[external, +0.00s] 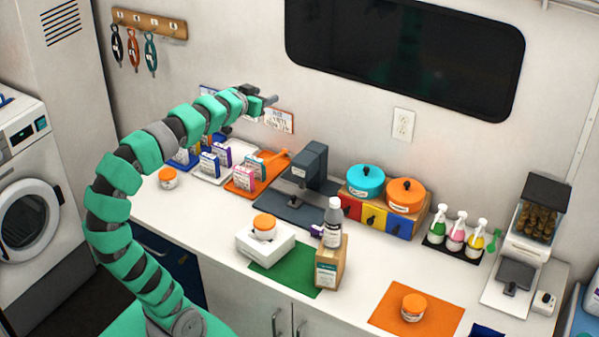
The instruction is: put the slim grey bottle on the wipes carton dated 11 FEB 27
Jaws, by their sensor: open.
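A slim grey bottle (333,224) with a pale label stands upright, appearing to rest on top of a brown carton (329,270) at the counter's front middle. The carton has a white and teal label, but its print is too small to read, so I cannot tell whether it is dated 11 FEB 27. My gripper (268,101) is open and empty, raised high near the back wall, up and left of the bottle and well apart from it.
A white box (253,247) with an orange-lidded jar sits left of the carton, by a green mat (285,272). Small cartons stand on trays (241,185) at left. An orange mat (385,318) lies right.

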